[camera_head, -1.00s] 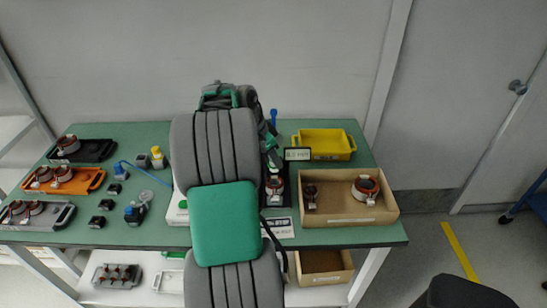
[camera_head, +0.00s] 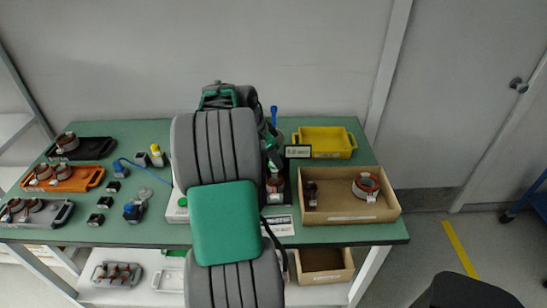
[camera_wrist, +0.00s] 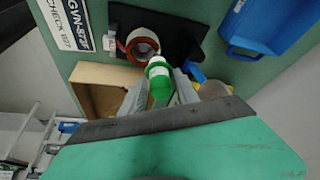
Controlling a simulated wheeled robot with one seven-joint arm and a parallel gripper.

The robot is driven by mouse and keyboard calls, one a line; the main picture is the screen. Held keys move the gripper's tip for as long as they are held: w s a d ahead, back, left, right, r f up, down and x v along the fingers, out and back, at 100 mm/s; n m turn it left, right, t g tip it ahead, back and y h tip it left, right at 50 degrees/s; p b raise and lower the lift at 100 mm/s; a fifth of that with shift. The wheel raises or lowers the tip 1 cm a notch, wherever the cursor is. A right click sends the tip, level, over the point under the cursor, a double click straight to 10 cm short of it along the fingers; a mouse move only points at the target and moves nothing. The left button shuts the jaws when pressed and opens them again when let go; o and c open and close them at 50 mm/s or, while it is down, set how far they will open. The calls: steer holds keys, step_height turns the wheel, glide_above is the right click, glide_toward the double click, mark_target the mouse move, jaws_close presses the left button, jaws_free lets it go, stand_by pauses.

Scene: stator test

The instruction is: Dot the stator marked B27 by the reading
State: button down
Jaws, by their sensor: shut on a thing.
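A ring-shaped stator with a red-brown winding and a white tag sits on a black test stand (camera_head: 276,201), right of my arm in the head view. The stator (camera_head: 274,184) also shows near the top of the wrist view (camera_wrist: 142,45). I cannot read B27 on it. My gripper (camera_wrist: 160,94) is shut on a green marker (camera_wrist: 158,70) with a white band, its end pointing towards the stator. Whether they touch is unclear. In the head view my arm hides the gripper. A small display (camera_head: 298,152) stands behind the stand; its reading is too blurred to tell.
A wooden tray (camera_head: 350,219) with another stator stands to the right, a yellow bin (camera_head: 325,142) behind it. Black, orange (camera_head: 63,184) and grey trays with stators line the table's left side.

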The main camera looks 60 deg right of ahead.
steer(key=shift+r+p, duration=2.15)
steer(key=shift+r, duration=0.8)
